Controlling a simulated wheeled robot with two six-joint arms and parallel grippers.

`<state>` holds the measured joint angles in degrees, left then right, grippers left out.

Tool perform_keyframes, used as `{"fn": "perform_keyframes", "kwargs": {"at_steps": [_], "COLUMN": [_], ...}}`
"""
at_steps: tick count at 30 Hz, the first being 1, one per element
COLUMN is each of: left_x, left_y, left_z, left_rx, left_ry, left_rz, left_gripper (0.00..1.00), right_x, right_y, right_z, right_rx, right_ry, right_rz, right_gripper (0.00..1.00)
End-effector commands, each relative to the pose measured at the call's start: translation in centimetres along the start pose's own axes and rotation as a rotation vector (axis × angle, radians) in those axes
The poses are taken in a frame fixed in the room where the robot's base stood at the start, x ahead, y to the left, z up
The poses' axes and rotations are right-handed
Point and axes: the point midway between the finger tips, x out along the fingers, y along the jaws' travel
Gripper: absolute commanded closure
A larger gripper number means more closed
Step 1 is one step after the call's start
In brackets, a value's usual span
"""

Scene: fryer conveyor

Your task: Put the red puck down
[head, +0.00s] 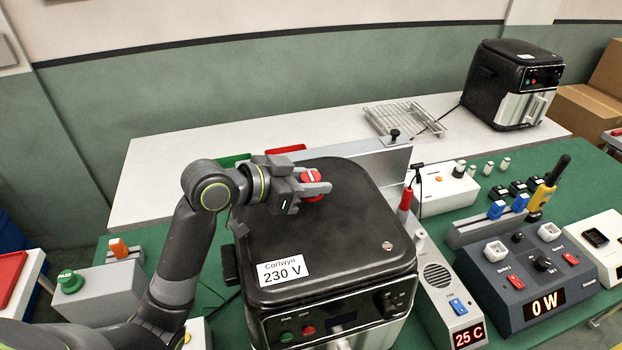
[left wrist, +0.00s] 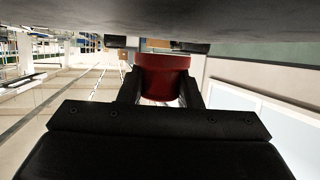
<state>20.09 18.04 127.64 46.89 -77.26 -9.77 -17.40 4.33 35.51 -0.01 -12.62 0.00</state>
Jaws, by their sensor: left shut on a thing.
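My left gripper (head: 318,188) is shut on the red puck (head: 311,179), over the top of the black fryer (head: 345,225) with the "Corlwyn 230 V" label. In the left wrist view the red puck (left wrist: 163,76) sits between the two dark fingers of my left gripper (left wrist: 162,90). A dark surface fills the top of that view, close to the puck. I cannot tell whether the puck touches the fryer top. My right gripper is not in view.
A second black fryer (head: 513,85) and a wire rack (head: 405,118) stand on the white table (head: 160,170) behind. A panel reading 0 W (head: 530,270) and a box reading 25 C (head: 450,310) stand to the right. Red and green trays lie behind the near fryer.

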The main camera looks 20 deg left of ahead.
Motion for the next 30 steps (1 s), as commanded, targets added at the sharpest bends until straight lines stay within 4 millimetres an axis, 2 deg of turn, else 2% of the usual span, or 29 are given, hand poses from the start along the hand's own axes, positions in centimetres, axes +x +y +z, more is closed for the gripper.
{"fn": "perform_keyframes", "kwargs": {"at_steps": [11,12,16,25,30], "left_x": [0.4,0.4,0.4,0.4,-0.2], "left_y": [0.0,0.0,0.0,0.0,0.0], "left_z": [0.9,1.0,1.1,1.2,-0.2], "left_rx": [-0.005,-0.006,-0.01,-0.015,-0.01], "left_ry": [-0.002,-0.003,-0.005,-0.008,-0.007], "left_rz": [0.001,0.002,0.002,0.004,0.002], "left_gripper": [0.96,0.64,0.47,0.47,0.47], "right_x": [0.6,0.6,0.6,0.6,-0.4], "right_y": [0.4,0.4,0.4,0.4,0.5], "right_z": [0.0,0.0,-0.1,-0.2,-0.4], "right_rx": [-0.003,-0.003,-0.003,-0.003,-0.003], "right_ry": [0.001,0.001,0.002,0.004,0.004], "right_rz": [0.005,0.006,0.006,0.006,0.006], "right_gripper": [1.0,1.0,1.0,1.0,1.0]}}
